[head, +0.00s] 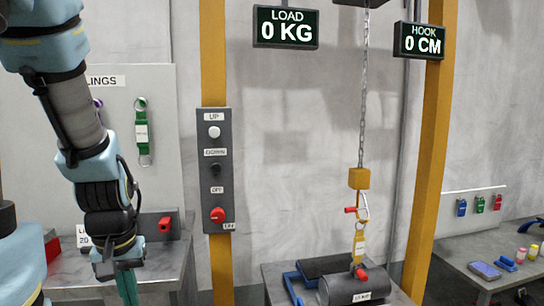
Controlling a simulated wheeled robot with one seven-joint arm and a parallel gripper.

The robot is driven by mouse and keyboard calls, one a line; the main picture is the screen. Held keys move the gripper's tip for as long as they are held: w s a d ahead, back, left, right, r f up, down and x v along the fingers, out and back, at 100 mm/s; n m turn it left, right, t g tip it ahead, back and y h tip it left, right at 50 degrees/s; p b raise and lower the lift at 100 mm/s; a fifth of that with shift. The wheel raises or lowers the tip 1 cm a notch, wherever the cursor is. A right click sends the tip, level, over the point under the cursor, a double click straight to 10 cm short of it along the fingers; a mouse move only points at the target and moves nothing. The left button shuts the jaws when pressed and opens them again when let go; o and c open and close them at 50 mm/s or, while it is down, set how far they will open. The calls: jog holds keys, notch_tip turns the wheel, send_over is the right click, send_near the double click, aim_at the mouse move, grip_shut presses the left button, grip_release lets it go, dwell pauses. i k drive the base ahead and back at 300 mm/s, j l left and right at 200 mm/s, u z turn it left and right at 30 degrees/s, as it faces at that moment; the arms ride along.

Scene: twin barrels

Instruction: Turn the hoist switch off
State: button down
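The hoist's control panel (225,165) is fixed to the left yellow post. It has a white UP button (214,132), a black DOWN button (215,170) and a red switch knob (217,215) at the bottom. An OFF label (216,190) is above the knob and an ON label (229,226) is below it to the right; the knob sits nearer ON. My gripper (127,285) hangs low at the left, apart from the panel, pointing down. Its fingertips are cut by the lower edge, and whether they are open or shut does not show.
A chain and hook (362,205) hang over a dark cylinder (345,287) on a stand, joined by a yellow sling (359,243). Displays read LOAD 0 KG (286,27) and HOOK 0 CM (420,41). A workbench (165,263) stands below the panel's left side; another (470,250) is right.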

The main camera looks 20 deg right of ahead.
aim_at(218, 215)
jog(key=i+j+z, duration=0.4)
jog(key=j, duration=0.25)
jog(key=i+j+z, duration=0.2)
jog(key=j, duration=0.2)
jog(key=k+l, duration=0.05)
jog(key=k, duration=0.05)
